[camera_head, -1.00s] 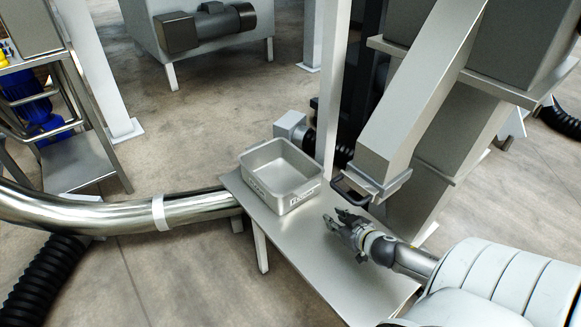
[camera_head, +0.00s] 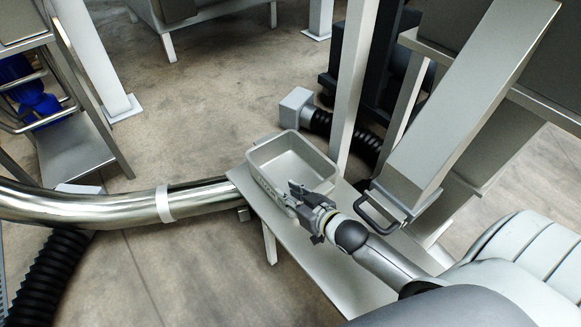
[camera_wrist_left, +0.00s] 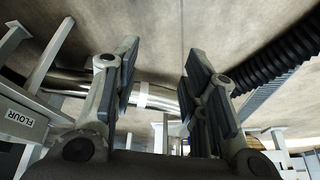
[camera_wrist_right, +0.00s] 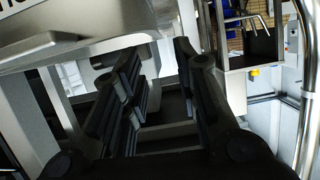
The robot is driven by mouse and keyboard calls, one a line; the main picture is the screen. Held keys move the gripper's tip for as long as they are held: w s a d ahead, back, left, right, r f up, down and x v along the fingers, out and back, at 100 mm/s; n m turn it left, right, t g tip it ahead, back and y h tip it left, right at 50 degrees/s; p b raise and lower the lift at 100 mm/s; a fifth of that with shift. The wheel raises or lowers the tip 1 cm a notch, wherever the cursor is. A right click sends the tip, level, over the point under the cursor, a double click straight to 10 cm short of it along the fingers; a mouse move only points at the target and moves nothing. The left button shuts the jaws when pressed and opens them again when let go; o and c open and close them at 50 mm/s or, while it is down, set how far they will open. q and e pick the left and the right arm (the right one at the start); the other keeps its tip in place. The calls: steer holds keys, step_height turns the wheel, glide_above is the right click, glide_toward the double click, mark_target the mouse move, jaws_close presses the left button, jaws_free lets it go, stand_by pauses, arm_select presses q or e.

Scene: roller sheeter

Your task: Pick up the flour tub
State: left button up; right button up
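The flour tub (camera_head: 265,183) is an open grey metal tub with handles. It sits on the far end of a metal table in the head view. Its wall with a FLOUR label (camera_wrist_left: 22,118) shows at the left of the left wrist view. My right gripper (camera_head: 297,199) is at the tub's near side, overlapping its rim; contact cannot be told. In the right wrist view the tub (camera_wrist_right: 85,25) fills the upper left, and the right fingers (camera_wrist_right: 160,85) are apart and empty. My left gripper (camera_wrist_left: 160,80) has its fingers apart with nothing between them. It is not clearly seen in the head view.
The metal table (camera_head: 320,252) is bare on its near part. A slanted metal chute (camera_head: 450,120) with a black handle (camera_head: 375,212) stands close right of my right arm. A shiny pipe (camera_head: 120,208) runs to the table's left, and a post (camera_head: 352,90) stands behind the tub.

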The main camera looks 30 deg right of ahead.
mark_target(269, 179)
steer(key=shift+g, duration=0.3)
steer(key=b+x, duration=0.1)
steer(key=x, duration=0.2)
steer(key=b+x, duration=0.1)
steer(key=x, duration=0.3)
steer(key=d+b+x, duration=0.1)
steer(key=x, duration=0.3)
steer(key=shift+w+a, duration=0.1)
steer(key=shift+w, duration=0.4)
arm_select(q)
steer(key=v, duration=0.3)
steer(key=shift+s+f, duration=0.1)
steer(key=shift+s, duration=0.2)
arm_select(e)
jaws_close()
steer(key=shift+r, duration=0.1)
